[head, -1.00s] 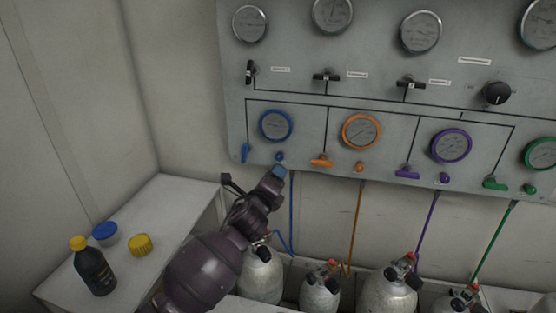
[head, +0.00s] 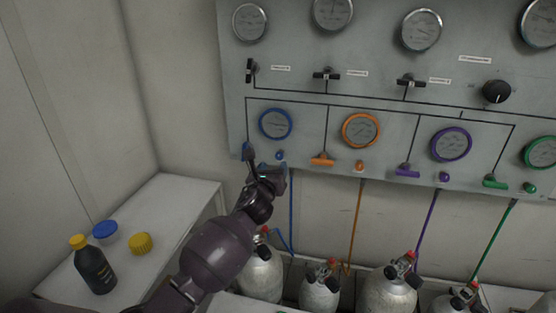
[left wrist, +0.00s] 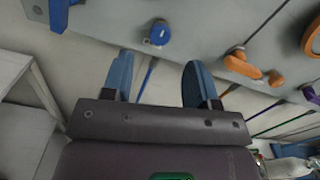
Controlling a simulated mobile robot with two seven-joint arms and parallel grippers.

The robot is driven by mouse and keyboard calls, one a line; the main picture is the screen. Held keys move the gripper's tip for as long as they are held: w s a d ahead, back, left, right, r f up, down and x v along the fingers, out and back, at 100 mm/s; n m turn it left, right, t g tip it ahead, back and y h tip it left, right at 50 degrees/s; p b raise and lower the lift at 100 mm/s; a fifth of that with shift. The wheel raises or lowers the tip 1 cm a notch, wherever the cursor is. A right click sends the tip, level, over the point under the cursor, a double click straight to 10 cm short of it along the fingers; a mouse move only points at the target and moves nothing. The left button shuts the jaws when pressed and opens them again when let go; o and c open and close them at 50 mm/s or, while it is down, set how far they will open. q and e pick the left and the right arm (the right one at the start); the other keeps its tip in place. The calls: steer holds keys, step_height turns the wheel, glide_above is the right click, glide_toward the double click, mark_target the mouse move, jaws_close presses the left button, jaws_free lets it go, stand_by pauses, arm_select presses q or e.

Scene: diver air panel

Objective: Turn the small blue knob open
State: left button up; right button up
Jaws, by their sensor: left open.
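The small blue knob (head: 280,155) sits on the lower edge of the grey panel, below the blue-rimmed gauge (head: 275,124). In the left wrist view the knob (left wrist: 158,33) is round with a pale mark on its face. It lies beyond the fingertips and roughly between them sideways. My left gripper (head: 267,165) is open just below and in front of the panel; it also shows in the left wrist view (left wrist: 158,82) with two blue fingers spread apart and nothing between them. The fingers appear apart from the knob. My right gripper is out of view.
A blue lever handle (head: 245,151) is left of the knob, and an orange lever (head: 322,160) is to its right. Gas cylinders (head: 318,290) stand below. A white side table (head: 180,200) at left holds a dark bottle (head: 95,270) and loose caps.

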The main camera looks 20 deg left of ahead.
mark_target(279, 157)
arm_select(q)
steer(key=shift+w+a, duration=0.2)
steer(key=shift+w, duration=1.25)
steer(key=shift+w+a, duration=0.2)
steer(key=shift+w, duration=1.2)
steer(key=c, duration=0.9)
